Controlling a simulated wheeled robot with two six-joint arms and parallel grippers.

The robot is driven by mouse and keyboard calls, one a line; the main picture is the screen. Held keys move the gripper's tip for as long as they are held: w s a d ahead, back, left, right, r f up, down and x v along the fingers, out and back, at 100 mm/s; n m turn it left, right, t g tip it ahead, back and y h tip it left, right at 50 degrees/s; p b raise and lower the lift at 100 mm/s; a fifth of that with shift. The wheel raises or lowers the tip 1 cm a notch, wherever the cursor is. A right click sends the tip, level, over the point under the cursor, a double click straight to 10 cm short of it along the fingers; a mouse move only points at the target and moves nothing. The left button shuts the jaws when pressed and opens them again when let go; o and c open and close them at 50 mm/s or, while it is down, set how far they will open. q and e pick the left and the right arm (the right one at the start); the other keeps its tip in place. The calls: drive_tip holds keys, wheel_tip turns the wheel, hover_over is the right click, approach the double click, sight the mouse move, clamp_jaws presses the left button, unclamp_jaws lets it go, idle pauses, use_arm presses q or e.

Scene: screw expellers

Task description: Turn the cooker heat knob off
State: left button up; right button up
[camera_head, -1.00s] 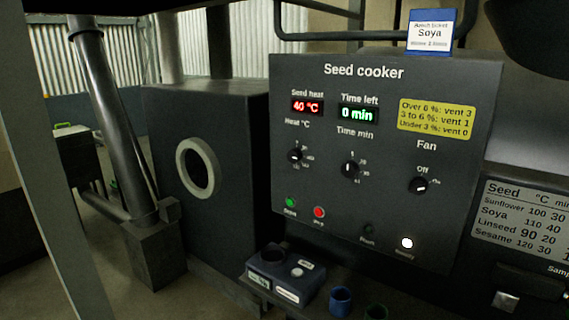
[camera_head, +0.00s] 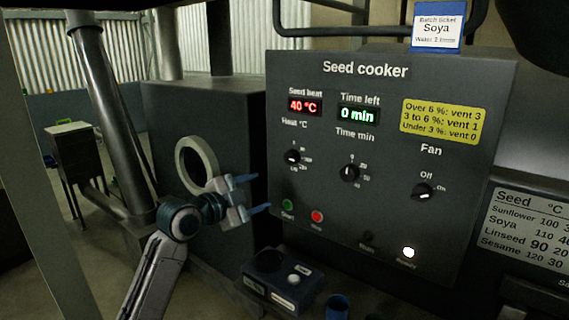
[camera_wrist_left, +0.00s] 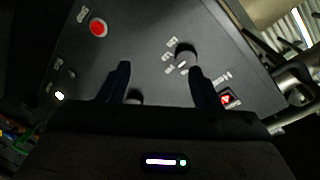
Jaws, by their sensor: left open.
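The heat knob (camera_head: 292,157) is a small black dial on the upper left of the dark seed cooker panel (camera_head: 390,95), under the red 40 °C display (camera_head: 305,106). My left gripper (camera_head: 254,194) is open and empty, left of the panel and lower than the heat knob. In the left wrist view, the fingers (camera_wrist_left: 160,68) point at the panel. There the heat knob (camera_wrist_left: 186,54) sits near the right fingertip, with no visible contact. Another dark knob (camera_wrist_left: 135,97), apparently the time knob, is partly hidden by the gripper body. My right gripper is not in view.
The time knob (camera_head: 350,172) and fan knob (camera_head: 422,192) are to the right. Green (camera_head: 288,205) and red (camera_head: 317,217) buttons sit below the heat knob. A box with a round ring (camera_head: 196,164) stands behind my left gripper. A small device (camera_head: 280,278) is below the panel.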

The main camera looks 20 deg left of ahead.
use_arm(q)
approach(289, 159)
drive_tip(key=s+a+f, duration=0.1)
drive_tip(key=s, duration=0.1)
drive_tip(key=shift+m+t+h, duration=0.3)
drive_tip(key=shift+m+t, duration=0.1)
drive_tip(key=p+x, duration=0.1)
drive_tip(key=x, duration=0.3)
drive_tip(key=p+x, duration=0.2)
drive_tip(key=x, duration=0.3)
drive_tip(key=shift+w+r, duration=0.2)
drive_tip(key=shift+w, duration=0.05)
drive_tip(key=shift+w+d, duration=0.15)
drive_tip(key=shift+w, duration=0.15)
drive_tip(key=shift+w+d+f, duration=0.1)
drive_tip(key=shift+w+f, duration=0.05)
drive_tip(key=shift+w, duration=0.1)
drive_tip(key=c, duration=1)
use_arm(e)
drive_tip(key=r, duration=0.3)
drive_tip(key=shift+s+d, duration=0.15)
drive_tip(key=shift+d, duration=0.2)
